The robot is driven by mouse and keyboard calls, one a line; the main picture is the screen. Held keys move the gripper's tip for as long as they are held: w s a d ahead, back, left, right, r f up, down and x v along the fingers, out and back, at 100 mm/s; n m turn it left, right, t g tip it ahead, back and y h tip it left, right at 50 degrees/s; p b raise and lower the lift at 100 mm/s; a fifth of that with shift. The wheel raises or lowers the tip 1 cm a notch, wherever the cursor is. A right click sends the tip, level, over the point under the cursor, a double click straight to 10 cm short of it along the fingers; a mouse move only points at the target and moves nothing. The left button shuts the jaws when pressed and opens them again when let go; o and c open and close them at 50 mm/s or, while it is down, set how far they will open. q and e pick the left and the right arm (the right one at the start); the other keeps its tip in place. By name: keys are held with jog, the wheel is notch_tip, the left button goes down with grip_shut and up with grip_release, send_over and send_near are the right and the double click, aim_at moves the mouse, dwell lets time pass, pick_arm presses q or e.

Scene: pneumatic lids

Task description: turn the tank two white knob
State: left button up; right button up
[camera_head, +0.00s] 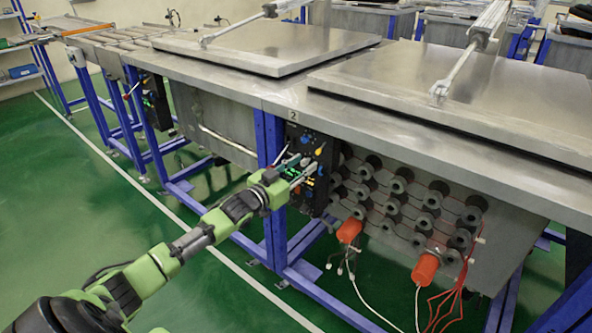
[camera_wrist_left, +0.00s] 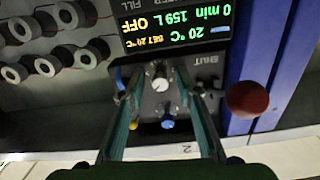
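The white knob (camera_wrist_left: 160,80) shows in the left wrist view on a dark control panel, just below the lit display (camera_wrist_left: 176,22), which appears upside down. My left gripper (camera_wrist_left: 160,72) is open, with one finger on each side of the white knob and a visible gap to it on both sides. I cannot tell how deep the fingertips reach. In the head view my left gripper (camera_head: 300,172) is at the front of the tank two panel (camera_head: 322,150), under the label 2 (camera_head: 293,114); it hides part of the panel. My right gripper is not in view.
A blue knob (camera_wrist_left: 168,121), a yellow knob (camera_wrist_left: 134,124) and a red round knob (camera_wrist_left: 247,99) are close to my left fingers. A blue frame post (camera_head: 270,140) stands beside the panel. Grey cylinders and orange plugs (camera_head: 425,268) are to the right. Green floor is open at left.

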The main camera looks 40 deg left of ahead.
pick_arm(q)
jog(key=s, duration=1.2)
jog(key=shift+a, duration=0.45)
